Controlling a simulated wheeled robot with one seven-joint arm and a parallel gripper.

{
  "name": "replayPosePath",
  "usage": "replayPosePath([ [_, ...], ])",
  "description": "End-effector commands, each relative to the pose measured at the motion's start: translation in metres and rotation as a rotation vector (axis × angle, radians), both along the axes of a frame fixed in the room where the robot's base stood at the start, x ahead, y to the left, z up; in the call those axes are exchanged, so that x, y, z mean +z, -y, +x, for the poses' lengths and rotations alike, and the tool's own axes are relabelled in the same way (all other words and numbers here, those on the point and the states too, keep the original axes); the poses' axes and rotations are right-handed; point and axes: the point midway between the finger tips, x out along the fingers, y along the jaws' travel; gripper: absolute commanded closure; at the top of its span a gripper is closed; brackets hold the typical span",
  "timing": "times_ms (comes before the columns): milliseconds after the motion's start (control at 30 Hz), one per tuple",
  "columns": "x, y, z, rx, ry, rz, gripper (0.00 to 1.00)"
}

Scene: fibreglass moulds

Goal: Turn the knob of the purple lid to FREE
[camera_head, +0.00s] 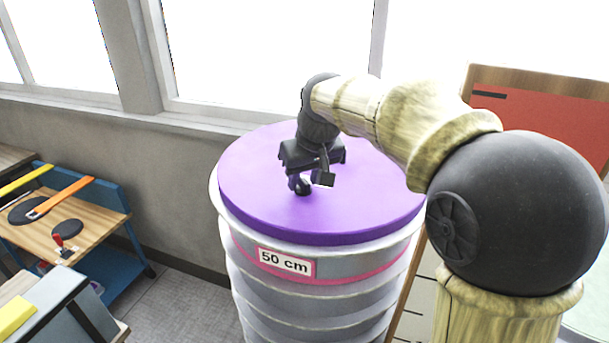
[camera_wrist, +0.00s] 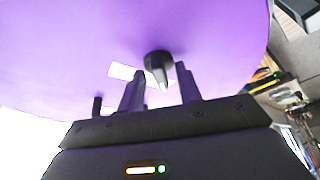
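The purple lid (camera_head: 372,205) lies flat on a grey ribbed drum marked 50 cm. Its black knob (camera_head: 302,188) stands near the middle of the lid, partly covered by my gripper (camera_head: 306,178) in the head view. In the wrist view the knob (camera_wrist: 157,62) has a grey pointer aimed toward my gripper. My gripper (camera_wrist: 160,72) is open, its two fingers on either side of the knob in the picture, with gaps showing. I cannot tell whether the fingertips reach down around it. A white label (camera_wrist: 122,72) lies beside the knob, partly hidden by a finger; no lettering is readable.
A small black post (camera_wrist: 97,104) shows left of the fingers in the wrist view. A blue-framed cart (camera_head: 95,232) with tools stands left of the drum. A red panel (camera_head: 535,120) is behind my arm at right. Windows and a wall are behind the drum.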

Motion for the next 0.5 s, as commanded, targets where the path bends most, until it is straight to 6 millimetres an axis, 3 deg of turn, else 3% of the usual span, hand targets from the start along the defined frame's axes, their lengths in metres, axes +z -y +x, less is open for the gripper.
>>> replayPosePath([
  [67,0.0003,-0.0001,-0.0001,0.000,0.000,0.000,0.69],
  [233,0.0004,-0.0001,0.0000,0.000,0.001,0.000,1.00],
  [500,0.0006,-0.0003,0.0000,-0.009,0.001,0.001,1.00],
])
